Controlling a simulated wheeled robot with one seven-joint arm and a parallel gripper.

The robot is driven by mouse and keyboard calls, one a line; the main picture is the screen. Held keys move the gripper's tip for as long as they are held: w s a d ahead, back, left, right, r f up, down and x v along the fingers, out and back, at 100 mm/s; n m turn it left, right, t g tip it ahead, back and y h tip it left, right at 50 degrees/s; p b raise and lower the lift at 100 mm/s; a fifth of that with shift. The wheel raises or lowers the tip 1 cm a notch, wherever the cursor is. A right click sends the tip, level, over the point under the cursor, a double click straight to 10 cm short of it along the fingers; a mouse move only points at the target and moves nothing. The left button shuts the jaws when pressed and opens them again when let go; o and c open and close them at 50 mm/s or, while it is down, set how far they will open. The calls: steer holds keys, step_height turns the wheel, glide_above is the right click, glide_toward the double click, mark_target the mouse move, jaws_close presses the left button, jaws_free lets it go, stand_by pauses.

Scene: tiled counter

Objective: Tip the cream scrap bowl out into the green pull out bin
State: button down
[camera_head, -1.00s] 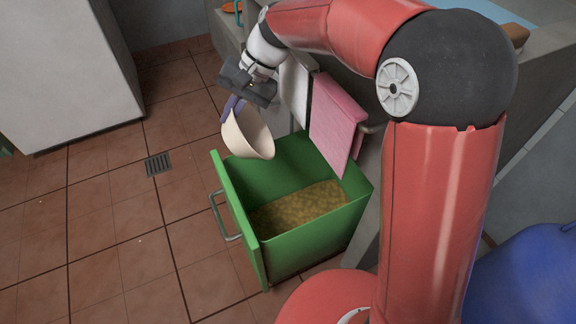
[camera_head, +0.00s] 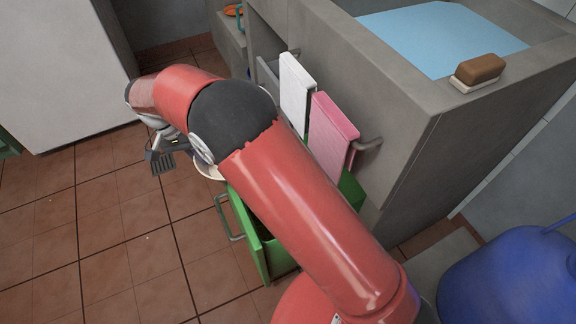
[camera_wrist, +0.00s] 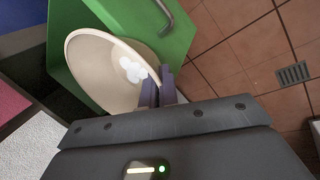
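The cream scrap bowl (camera_wrist: 105,75) fills the upper left of the wrist view, its open side facing the camera. A white blotchy patch (camera_wrist: 132,69) shows inside it; I cannot tell what it is. My gripper (camera_wrist: 160,88) is shut on the bowl's rim with its purple-grey fingers. The green pull out bin (camera_wrist: 172,45) is pulled out, with its green front behind the bowl in the wrist view.
A white towel (camera_head: 297,85) and a pink towel (camera_head: 330,132) hang on the counter side above the bin. The tiled floor left of the bin is open around a drain (camera_head: 161,163).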

steer(key=shift+s+a+h, duration=0.2)
steer(key=shift+a+h, duration=0.3)
steer(key=shift+a, duration=0.25)
steer(key=shift+r, duration=2.5)
steer(key=shift+s, duration=0.1)
